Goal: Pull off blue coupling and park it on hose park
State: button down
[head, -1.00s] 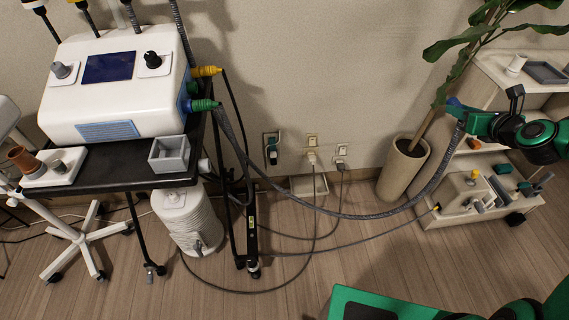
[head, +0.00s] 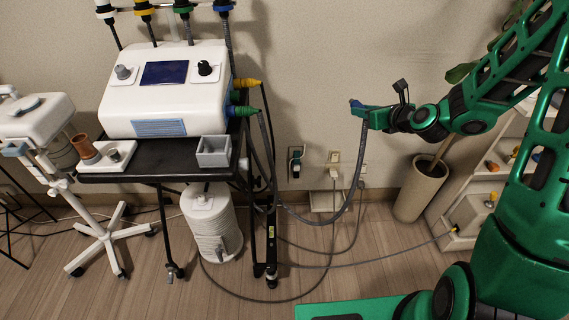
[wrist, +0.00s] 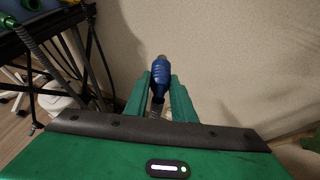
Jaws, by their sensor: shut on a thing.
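My gripper (head: 368,112) is shut on the blue coupling (head: 355,103) and holds it in the air against the wall, right of the white machine. In the wrist view the coupling (wrist: 160,72) is between the two green fingers, its narrow tip pointing away from me. A grey corrugated hose (head: 362,165) hangs from it in a loop toward the cart. Yellow (head: 248,84) and green (head: 243,110) couplings are on the machine's right side. A row of colour-marked holders, one of them blue (head: 222,5), is at the top edge; I cannot tell for certain that it is the hose park.
The white machine (head: 165,90) stands on a black cart (head: 140,168) with a grey open box (head: 213,151). Plugged wall sockets (head: 334,158) and a potted plant (head: 421,188) are to the right. Cables lie on the floor.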

jog(key=shift+a, duration=0.3)
jog(key=shift+a+f, duration=0.25)
jog(key=shift+a, duration=0.05)
jog(key=s+a+f+n+g+y, duration=0.3)
jog(key=s+a+n+g, duration=0.3)
jog(key=a, duration=0.4)
jog(key=s+a+f+n+g+y, duration=0.3)
jog(key=s+a+n+g+y, duration=0.3)
jog(key=a, duration=0.4)
jog(key=shift+s+a+n, duration=0.35)
jog(key=shift+s+n, duration=0.5)
jog(key=shift+n, duration=0.25)
jog(key=shift+f, duration=0.1)
jog(key=shift+d, duration=0.15)
jog(key=shift+w+a, duration=0.1)
jog(key=shift+a, duration=2.2)
